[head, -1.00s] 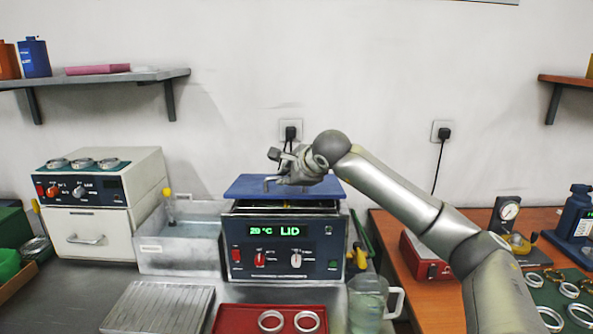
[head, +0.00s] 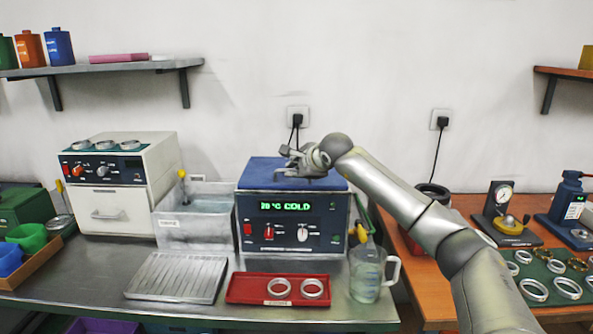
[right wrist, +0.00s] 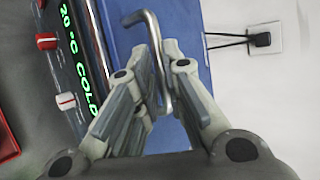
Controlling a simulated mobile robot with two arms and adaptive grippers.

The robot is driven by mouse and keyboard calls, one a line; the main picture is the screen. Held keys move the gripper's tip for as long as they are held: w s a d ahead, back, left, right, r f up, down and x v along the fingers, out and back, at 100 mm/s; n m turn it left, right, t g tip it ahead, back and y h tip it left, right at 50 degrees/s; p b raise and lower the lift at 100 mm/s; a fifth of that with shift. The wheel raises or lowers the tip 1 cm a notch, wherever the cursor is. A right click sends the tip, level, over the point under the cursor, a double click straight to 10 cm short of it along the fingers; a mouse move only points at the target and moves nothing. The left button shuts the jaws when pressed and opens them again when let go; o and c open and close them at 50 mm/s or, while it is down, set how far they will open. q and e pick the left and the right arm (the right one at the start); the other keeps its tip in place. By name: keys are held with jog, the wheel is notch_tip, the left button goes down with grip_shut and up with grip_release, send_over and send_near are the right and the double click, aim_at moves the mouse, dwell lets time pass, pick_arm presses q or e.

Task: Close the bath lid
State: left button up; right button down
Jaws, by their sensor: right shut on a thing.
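The bath (head: 292,222) is a dark blue box with a green display that reads "20 °C COLD". Its blue lid (head: 262,174) lies flat on top of the box, with no gap that I can see. My right gripper (head: 287,163) is over the lid, shut on the lid's bent metal handle (right wrist: 150,32). In the right wrist view my right gripper (right wrist: 160,97) has its fingers on both sides of that handle, with the blue lid (right wrist: 185,28) behind. My left gripper is not in view.
A grey tank of liquid (head: 190,232) stands left of the bath, beside a white oven (head: 105,205). A red tray (head: 240,288) with two rings and a ribbed metal plate (head: 175,277) lie in front. A glass jug (head: 365,282) stands at the front right.

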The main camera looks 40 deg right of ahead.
jog(key=c, duration=1.9)
grip_release()
jog(key=f, duration=0.2)
jog(key=shift+s+a+f+g, duration=0.15)
jog(key=shift+a+f+g, duration=0.15)
jog(key=shift+a+f, duration=0.1)
jog(key=shift+c, duration=0.2)
jog(key=shift+o, duration=0.6)
jog(key=shift+s+r, duration=0.15)
jog(key=shift+s, duration=0.05)
jog(key=shift+s+r, duration=0.2)
jog(key=shift+s+a+r, duration=0.1)
jog(key=shift+s+r, duration=0.1)
jog(key=shift+s, duration=0.1)
jog(key=v, duration=1.1)
jog(key=shift+d+r, duration=0.2)
jog(key=shift+r, duration=0.3)
